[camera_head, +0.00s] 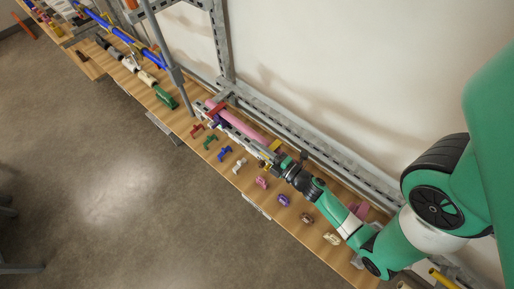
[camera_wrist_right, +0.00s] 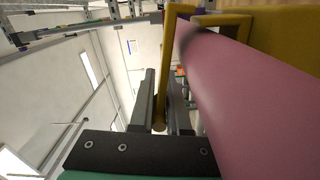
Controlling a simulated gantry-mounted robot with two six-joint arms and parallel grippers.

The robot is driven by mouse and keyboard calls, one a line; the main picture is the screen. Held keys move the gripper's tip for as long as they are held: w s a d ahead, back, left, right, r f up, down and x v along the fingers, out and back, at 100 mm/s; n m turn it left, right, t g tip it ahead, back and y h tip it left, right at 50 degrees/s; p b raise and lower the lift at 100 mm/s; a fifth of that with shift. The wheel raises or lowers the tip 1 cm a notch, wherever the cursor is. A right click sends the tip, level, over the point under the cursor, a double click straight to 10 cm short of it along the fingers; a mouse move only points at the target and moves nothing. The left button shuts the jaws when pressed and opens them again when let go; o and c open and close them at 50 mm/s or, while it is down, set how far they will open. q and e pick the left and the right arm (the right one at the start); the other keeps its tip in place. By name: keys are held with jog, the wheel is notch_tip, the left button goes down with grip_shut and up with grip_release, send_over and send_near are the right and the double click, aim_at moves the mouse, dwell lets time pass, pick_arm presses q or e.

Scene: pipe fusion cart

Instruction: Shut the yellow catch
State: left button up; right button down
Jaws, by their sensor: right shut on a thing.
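The yellow catch (camera_head: 275,145) sits at the right end of the pink pipe (camera_head: 238,127) in the head view. My right gripper (camera_head: 274,158) reaches it from the lower right. In the right wrist view the catch (camera_wrist_right: 172,55) is a yellow bent bar beside the large pink pipe (camera_wrist_right: 250,85). A yellow rod of it runs down between the two dark fingers of my right gripper (camera_wrist_right: 162,108), which is shut on it. The head view is too small to tell how far the catch is turned. My left gripper is not in view.
The pink pipe lies along a grey rail on the wooden bench (camera_head: 225,178). Several small coloured clamps, including a green one (camera_head: 210,142) and a white one (camera_head: 239,165), stand along its front. A grey upright post (camera_head: 168,60) rises left of the pipe. A pale wall stands behind.

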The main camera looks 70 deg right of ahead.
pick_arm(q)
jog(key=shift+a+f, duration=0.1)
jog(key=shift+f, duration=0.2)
pick_arm(e)
jog(key=shift+a+f+n, duration=0.1)
jog(key=shift+f+n, duration=0.15)
jog(key=shift+n, duration=0.15)
jog(key=c, duration=0.9)
grip_release()
